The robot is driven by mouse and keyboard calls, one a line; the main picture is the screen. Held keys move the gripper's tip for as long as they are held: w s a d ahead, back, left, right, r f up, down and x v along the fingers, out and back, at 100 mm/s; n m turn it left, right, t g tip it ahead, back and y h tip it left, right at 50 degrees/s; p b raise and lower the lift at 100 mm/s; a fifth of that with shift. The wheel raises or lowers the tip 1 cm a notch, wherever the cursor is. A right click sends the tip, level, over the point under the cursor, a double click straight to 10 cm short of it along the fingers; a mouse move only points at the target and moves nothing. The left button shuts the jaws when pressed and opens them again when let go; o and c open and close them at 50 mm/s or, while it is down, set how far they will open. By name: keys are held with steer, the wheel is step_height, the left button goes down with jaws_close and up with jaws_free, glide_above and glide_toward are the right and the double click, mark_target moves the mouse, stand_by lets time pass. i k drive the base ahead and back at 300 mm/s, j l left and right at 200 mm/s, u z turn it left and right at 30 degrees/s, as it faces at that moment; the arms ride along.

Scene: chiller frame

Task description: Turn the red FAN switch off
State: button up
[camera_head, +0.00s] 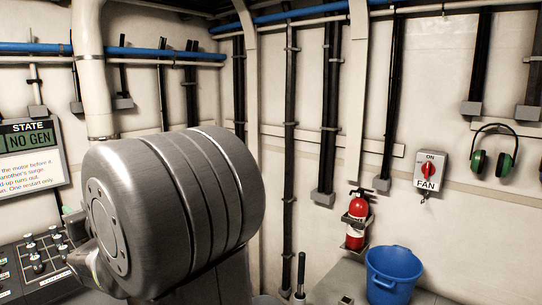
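The FAN switch (429,169) is a red rotary knob on a small pale box on the right part of the back wall. ON is printed above the knob and FAN below it. The knob's grip looks upright, in line with the ON mark, though it is small at this distance. Nothing covers the switch or touches it. My gripper is not in view.
A large grey ribbed cylinder (175,210) fills the left middle. Green ear defenders (493,150) hang right of the switch. A fire extinguisher (357,220) and blue bucket (393,272) stand below.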

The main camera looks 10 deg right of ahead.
mark_target(428, 168)
steer(key=i+z, duration=0.1)
steer(key=z, duration=0.35)
steer(key=i+j+z, duration=0.1)
steer(key=z, duration=0.4)
steer(key=i+j+z, duration=0.1)
steer(key=j+z, duration=0.15)
steer(key=z, duration=0.2)
steer(key=j+z, duration=0.15)
steer(key=z, duration=0.35)
steer(key=i+j+z, duration=0.15)
steer(key=z, duration=0.3)
steer(key=i+j+z, duration=0.15)
steer(key=j+z, duration=0.3)
steer(key=i+j+z, duration=0.1)
steer(key=z, duration=0.35)
steer(key=j, duration=0.1)
